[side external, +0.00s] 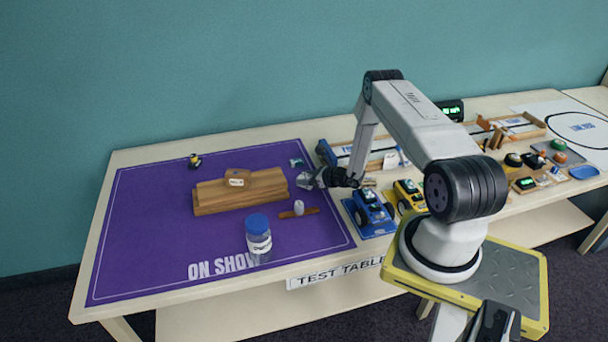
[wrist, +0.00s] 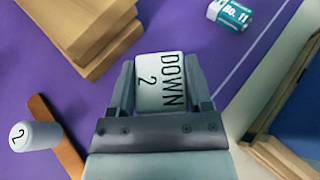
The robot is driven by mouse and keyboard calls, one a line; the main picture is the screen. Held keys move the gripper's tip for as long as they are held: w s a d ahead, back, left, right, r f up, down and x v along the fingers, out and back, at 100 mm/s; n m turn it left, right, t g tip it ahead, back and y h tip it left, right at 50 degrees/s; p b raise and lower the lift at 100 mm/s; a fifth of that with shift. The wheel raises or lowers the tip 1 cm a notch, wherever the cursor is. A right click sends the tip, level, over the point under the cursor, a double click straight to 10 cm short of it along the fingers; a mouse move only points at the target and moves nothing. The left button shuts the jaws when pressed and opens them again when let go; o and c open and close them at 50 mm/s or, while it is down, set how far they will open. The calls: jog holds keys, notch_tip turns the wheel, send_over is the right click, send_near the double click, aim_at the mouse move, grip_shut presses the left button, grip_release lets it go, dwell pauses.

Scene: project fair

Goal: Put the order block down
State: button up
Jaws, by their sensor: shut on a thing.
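The order block (wrist: 158,92) is white with "DOWN" and "2" in dark print on its upper face. My gripper (wrist: 160,78) is shut on it, one finger on each side, in the wrist view. In the side view my gripper (side external: 305,181) is over the right part of the purple mat (side external: 150,240), right of the stepped wooden block (side external: 215,200). The block's underside is hidden, so I cannot tell whether it touches the mat.
A white piece marked 2 (wrist: 35,135) is at a wooden strip (wrist: 58,140) on the left. A small "No. 11" item (wrist: 230,12) lies ahead right. A blue-lidded jar (side external: 258,245) stands in front. Toy vehicles (side external: 370,212) stand right of the mat. The mat's left is mostly clear.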

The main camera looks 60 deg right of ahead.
jog(key=shift+f, duration=0.15)
jog(key=o, duration=1.3)
jog(key=shift+v, duration=3.85)
jog(key=shift+w, duration=0.1)
